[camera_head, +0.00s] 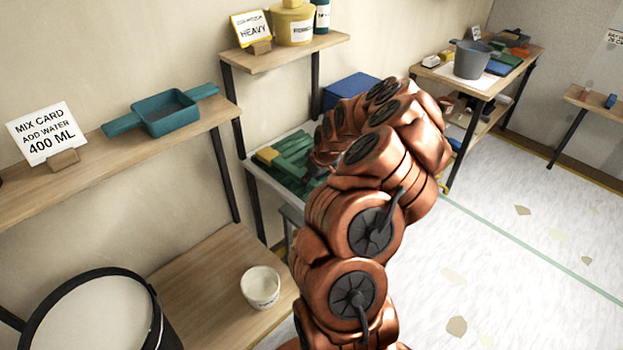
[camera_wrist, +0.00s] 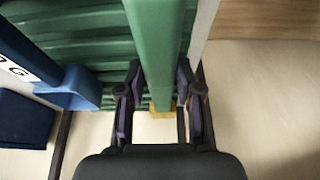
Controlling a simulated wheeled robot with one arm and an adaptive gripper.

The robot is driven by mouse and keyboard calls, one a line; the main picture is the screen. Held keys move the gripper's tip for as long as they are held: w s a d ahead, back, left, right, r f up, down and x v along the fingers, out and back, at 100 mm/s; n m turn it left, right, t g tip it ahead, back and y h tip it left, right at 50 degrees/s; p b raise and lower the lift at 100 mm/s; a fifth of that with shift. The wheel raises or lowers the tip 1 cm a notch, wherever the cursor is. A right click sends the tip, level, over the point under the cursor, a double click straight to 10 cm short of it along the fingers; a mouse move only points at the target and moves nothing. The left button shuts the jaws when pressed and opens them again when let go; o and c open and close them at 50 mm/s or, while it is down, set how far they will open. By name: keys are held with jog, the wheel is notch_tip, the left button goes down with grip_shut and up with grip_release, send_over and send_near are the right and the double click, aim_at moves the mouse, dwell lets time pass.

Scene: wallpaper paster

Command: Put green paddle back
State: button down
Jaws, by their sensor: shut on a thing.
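My gripper (camera_wrist: 160,92) is shut on the green paddle (camera_wrist: 157,40), a long green bar that runs up between the two fingers in the wrist view. Behind it lies a green ribbed or slatted surface (camera_wrist: 90,45). In the head view, several green pieces (camera_head: 292,152) lie on a low white-edged shelf beyond my arm. My gripper is at the right part of these pieces, mostly hidden by my copper arm. I cannot tell whether the held paddle touches the shelf.
A yellow block (camera_head: 267,155) lies by the green pieces. A blue box (camera_head: 349,91) stands behind my arm. A teal tray (camera_head: 166,112) and a mix card (camera_head: 45,133) are at left. The floor at right is clear.

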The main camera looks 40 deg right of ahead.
jog(key=shift+f, duration=0.5)
jog(key=c, duration=0.8)
grip_release()
jog(key=shift+o, duration=0.2)
jog(key=shift+f+p, duration=0.1)
jog(key=shift+p, duration=0.5)
